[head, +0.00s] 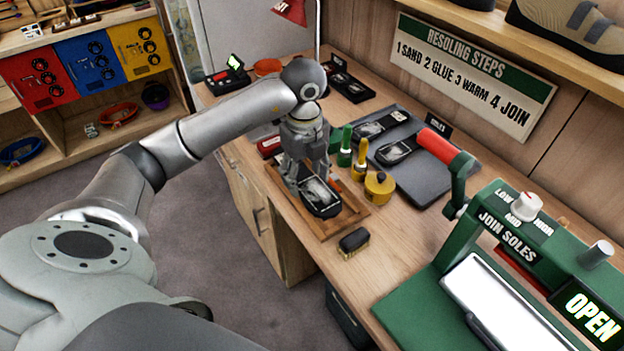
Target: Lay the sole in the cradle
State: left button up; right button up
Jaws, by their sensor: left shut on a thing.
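My left gripper (308,186) points down over a shallow wooden tray (348,222) on the bench. It is shut on a black sole (322,210) with a pale grey patch, held at or just above the tray; contact with the tray cannot be told. The gripper hides part of the sole. A green press (516,240) marked "JOIN SOLES" stands at the lower right, with a long white bed (500,300) and a lit "OPEN" sign. Which part is the cradle is not clear. My right gripper is out of view.
A dark mat (425,180) holds two more soles (383,123) (398,149). A green bottle (345,147), yellow bottle (360,160) and yellow tin (379,187) stand beside the tray. A brush (354,241) lies before it. The press's red-handled lever (440,146) sticks up.

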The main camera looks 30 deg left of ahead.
aim_at(312, 175)
pick_arm(q)
jog(key=w+f, duration=0.2)
jog(key=w+a+f+p, duration=0.1)
jog(key=f, duration=0.1)
jog(key=w+a+f, duration=0.1)
jog(key=w+f, duration=0.1)
jog(key=shift+w+f+p, duration=0.15)
jog(key=shift+w+p, duration=0.15)
jog(key=shift+p, duration=0.1)
notch_tip(312, 175, down, 2)
jog(key=shift+f+p, duration=0.1)
jog(key=shift+p, duration=0.7)
jog(key=shift+f, duration=0.45)
jog(key=shift+f, duration=0.15)
jog(key=o, duration=1.2)
jog(key=shift+a, duration=0.1)
jog(key=shift+c, duration=0.2)
